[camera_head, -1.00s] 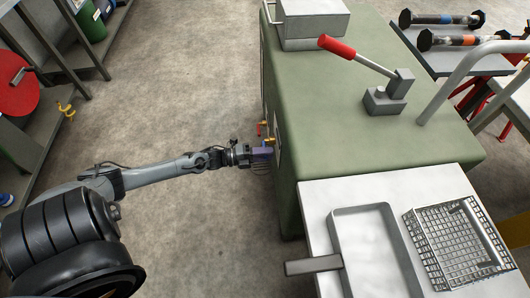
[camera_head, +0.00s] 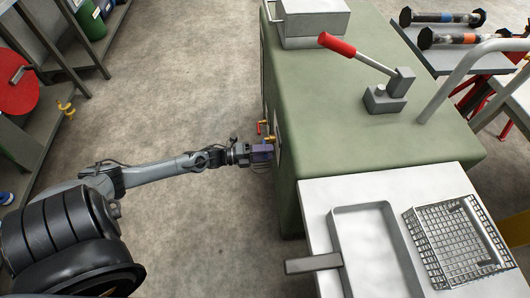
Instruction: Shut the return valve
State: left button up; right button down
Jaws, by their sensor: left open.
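On the left side face of the green machine (camera_head: 360,135) are small brass-coloured valve fittings (camera_head: 269,138). One has a red handle (camera_head: 260,127). I cannot tell from the picture which one is the return valve. My left gripper (camera_head: 270,153) is at this side face, just in front of the fittings in the picture. It is open; its fingertips are small and partly lost against the machine, and I cannot tell whether they touch a handle. My right gripper is not in view.
A red-handled lever (camera_head: 355,55) stands on the machine top. A white table (camera_head: 318,205) with a grey tray (camera_head: 375,250) and a wire basket (camera_head: 455,245) adjoins the machine's front. The concrete floor (camera_head: 180,110) left of the machine is clear. A shelf with a red disc (camera_head: 15,85) stands far left.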

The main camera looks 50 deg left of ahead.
pick_arm(q)
jog(key=shift+s, duration=0.1)
jog(key=shift+s+a+r, duration=0.1)
jog(key=shift+s+a, duration=0.05)
jog(key=p+v, duration=0.4)
jog(key=v, duration=0.6)
